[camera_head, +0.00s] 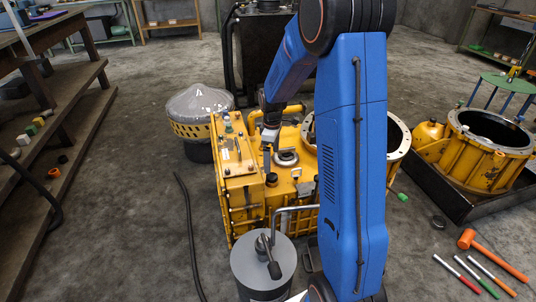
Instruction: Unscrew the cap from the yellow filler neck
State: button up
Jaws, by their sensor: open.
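The yellow transmission housing (245,190) stands on the floor in the middle of the view. A small dark cap-like part (271,179) sits on its top face; I cannot tell surely whether it is the filler neck's cap. A round pale fitting with a dark centre (286,157) lies a little behind and to the right of it. My gripper (269,143) points down over the housing's top, behind the dark part and left of the round fitting. It is open. Its fingertips are small here, and I cannot tell whether they touch anything. My blue arm hides the housing's right part.
A grey drum with a pump handle (262,268) stands in front of the housing. A yellow bell housing (487,150) rests in a black tray on the right. An orange mallet (490,252) and several coloured rods lie on the floor.

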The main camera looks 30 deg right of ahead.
aim_at(272, 175)
jog(key=shift+f, duration=4.9)
jog(key=c, duration=2.4)
jog(key=shift+o, duration=0.2)
jog(key=n, duration=0.5)
jog(key=shift+n, duration=0.3)
jog(key=n, duration=0.4)
jog(key=shift+r+n, duration=0.1)
jog(key=shift+n, duration=0.2)
